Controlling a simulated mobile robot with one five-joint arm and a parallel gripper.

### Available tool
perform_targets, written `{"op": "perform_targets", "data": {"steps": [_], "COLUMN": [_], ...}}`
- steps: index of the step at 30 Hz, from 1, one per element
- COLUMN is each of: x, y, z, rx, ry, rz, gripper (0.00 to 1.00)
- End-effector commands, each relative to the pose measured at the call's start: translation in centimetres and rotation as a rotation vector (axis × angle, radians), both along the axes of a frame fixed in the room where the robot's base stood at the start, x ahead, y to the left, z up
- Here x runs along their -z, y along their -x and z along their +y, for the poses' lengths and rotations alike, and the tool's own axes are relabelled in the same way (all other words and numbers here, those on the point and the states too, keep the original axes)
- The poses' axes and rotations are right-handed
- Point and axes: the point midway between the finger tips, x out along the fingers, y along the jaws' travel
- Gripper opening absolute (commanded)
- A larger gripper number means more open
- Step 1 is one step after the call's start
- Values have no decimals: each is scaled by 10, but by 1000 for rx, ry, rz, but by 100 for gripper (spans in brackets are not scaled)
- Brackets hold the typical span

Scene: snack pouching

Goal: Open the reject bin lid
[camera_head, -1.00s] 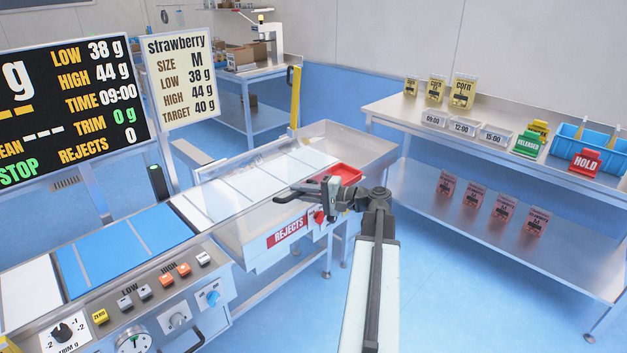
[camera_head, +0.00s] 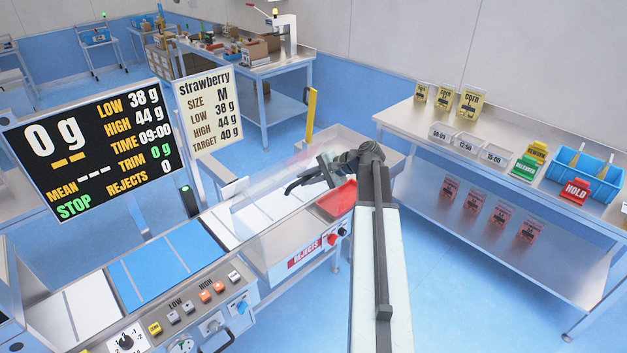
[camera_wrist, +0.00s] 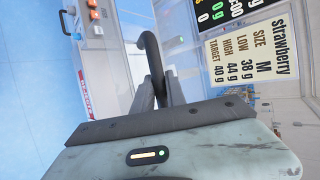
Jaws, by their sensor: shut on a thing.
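The reject bin (camera_head: 262,262) is the metal box with the red REJECTS label at the side of the conveyor. Its clear lid (camera_head: 297,162) looks tilted up, though its edges are hard to make out. My gripper (camera_head: 318,176) is above the bin, shut on the lid's dark curved handle (camera_head: 298,184). In the wrist view the handle (camera_wrist: 150,52) rises between the two fingers (camera_wrist: 156,96) of my gripper. A red tray (camera_head: 338,200) lies at the right end of the bin, partly below my gripper.
The weight display (camera_head: 95,150) and the strawberry sign (camera_head: 208,108) stand at the left. The control panel (camera_head: 190,315) is at the front. A steel table (camera_head: 400,116) with pouches and a blue crate is at the right. Blue floor lies clear between.

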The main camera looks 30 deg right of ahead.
Motion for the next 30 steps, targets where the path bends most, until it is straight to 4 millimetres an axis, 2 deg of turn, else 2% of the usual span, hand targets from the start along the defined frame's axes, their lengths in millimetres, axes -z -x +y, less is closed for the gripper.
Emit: {"op": "perform_targets", "data": {"steps": [1,3,12,21,30], "x": [-21,-33,-68,-83,-86], "y": [-11,-24,-75,-111,-124], "z": [1,3,14,22,26], "rx": [0,-1,-5,-7,-7], "ry": [-1,-1,-4,-4,-5], "rz": [-2,-3,-3,-2,-3], "gripper": [0,0,0,0,0]}}
